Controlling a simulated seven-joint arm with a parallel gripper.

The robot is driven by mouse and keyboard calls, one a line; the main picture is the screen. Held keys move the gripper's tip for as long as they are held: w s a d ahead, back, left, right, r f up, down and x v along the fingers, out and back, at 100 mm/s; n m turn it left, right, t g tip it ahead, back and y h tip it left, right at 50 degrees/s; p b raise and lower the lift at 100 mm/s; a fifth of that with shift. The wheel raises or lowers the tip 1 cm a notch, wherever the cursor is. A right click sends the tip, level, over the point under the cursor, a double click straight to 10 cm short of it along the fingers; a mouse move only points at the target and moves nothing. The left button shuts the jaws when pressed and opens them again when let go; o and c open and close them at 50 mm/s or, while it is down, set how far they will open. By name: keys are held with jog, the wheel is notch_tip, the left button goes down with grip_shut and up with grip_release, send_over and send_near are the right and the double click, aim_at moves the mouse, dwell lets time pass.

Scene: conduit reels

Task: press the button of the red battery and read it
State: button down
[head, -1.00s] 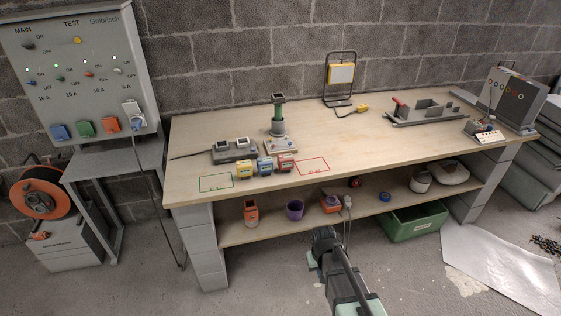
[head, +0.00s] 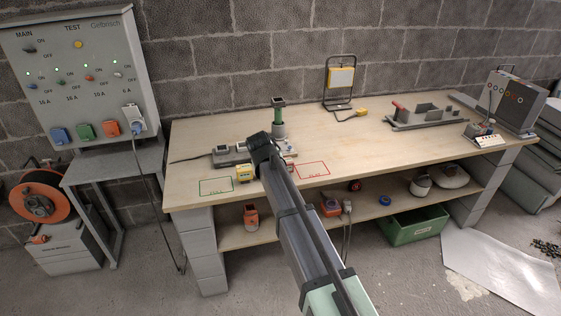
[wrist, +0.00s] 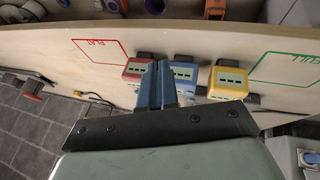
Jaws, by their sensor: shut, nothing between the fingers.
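The red battery (wrist: 139,71) stands in a row with a blue battery (wrist: 184,75) and a yellow battery (wrist: 228,82) near the bench's front edge. In the head view my arm hides the blue battery and most of the red one; the yellow battery (head: 244,173) shows to the left. My gripper (wrist: 158,66) is shut and empty. In the wrist view its fingers appear beside the red battery, overlapping the gap towards the blue one; I cannot tell whether they touch. No button press or lit reading can be made out on the red battery.
A red-outlined area (head: 313,169) and a green-outlined area (head: 216,186) flank the batteries. Behind them stand a grey charger (head: 226,156) and a green-columned device (head: 278,116). A work lamp (head: 340,78) stands at the back.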

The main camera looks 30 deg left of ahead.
jog(key=w+a+r+m+t+h, duration=0.1)
jog(key=w+a+r+t, duration=0.2)
jog(key=w+r, duration=0.6)
jog(key=shift+w+a+r+h, duration=0.3)
jog(key=shift+w+a, duration=0.15)
jog(key=shift+w, duration=0.15)
jog(key=shift+f, duration=0.1)
jog(key=shift+f, duration=4.35)
jog(key=shift+f, duration=0.85)
jog(key=shift+r, duration=0.85)
